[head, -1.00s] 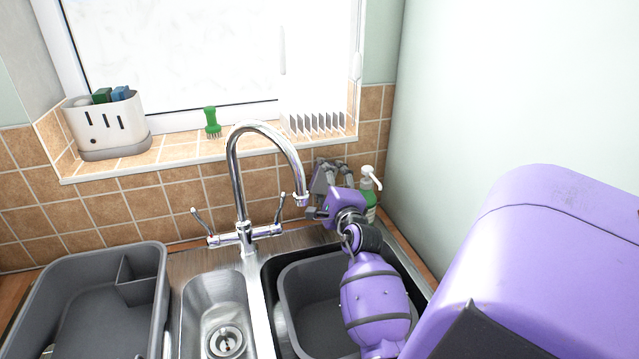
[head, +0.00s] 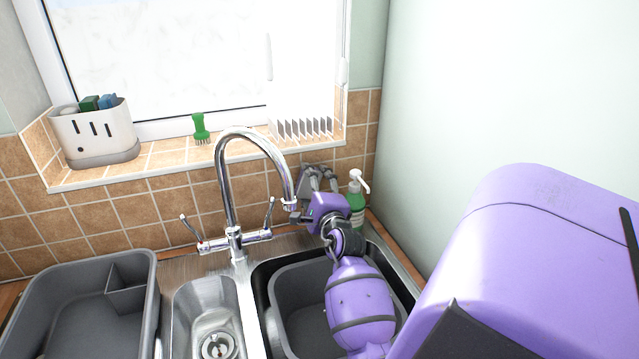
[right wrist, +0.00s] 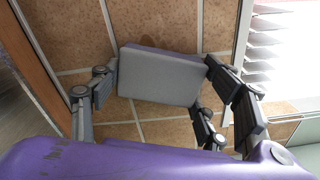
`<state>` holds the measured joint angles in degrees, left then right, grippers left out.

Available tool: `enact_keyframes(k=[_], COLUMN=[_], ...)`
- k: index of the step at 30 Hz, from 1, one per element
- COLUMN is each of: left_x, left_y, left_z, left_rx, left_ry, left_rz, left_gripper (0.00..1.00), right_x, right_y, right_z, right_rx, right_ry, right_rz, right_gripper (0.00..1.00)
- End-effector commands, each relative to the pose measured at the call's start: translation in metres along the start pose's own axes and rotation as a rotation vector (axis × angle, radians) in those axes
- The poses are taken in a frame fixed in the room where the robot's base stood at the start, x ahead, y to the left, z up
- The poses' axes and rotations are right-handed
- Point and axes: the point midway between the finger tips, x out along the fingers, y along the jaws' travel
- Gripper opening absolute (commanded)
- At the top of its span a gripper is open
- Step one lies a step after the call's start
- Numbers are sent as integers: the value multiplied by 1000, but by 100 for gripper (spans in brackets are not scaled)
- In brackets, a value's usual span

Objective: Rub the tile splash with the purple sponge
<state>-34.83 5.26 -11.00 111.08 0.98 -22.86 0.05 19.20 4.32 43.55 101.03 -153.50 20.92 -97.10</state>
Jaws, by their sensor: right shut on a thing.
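The tile splash (head: 105,212) is brown square tiles with pale grout on the wall behind the sink. My right gripper (head: 318,176) is up by the tiles, right of the tap. In the right wrist view, its fingers are shut on the sponge (right wrist: 160,76), a block with a grey face towards the camera and a purple edge on its far side. The sponge lies close to the tiles (right wrist: 65,25); I cannot tell whether it touches them. A slightly darker patch shows on the tiles beside it. In the head view the sponge is hidden. My left gripper is not in view.
The chrome tap (head: 226,190) stands just left of my right gripper. A green soap bottle (head: 356,205) with a white pump is close on its right. The windowsill above holds a green brush (head: 200,128), a white caddy (head: 95,132) and a white rack (head: 303,128).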

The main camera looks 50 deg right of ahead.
Motion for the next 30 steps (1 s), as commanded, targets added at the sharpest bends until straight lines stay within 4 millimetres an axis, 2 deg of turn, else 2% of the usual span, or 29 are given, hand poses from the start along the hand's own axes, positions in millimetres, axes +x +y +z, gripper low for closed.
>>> enact_keyframes(k=[15,23,30], left_x=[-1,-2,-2], left_y=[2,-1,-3], left_z=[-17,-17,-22], left_rx=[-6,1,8], left_ry=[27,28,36], left_rz=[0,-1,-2], left_gripper=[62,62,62], right_x=[-2,-1,0], right_y=[10,15,21], right_z=[33,41,61], right_rx=[2,1,3], right_ry=[-1,0,-1], right_rz=[-2,0,1], right_gripper=[51,51,51])
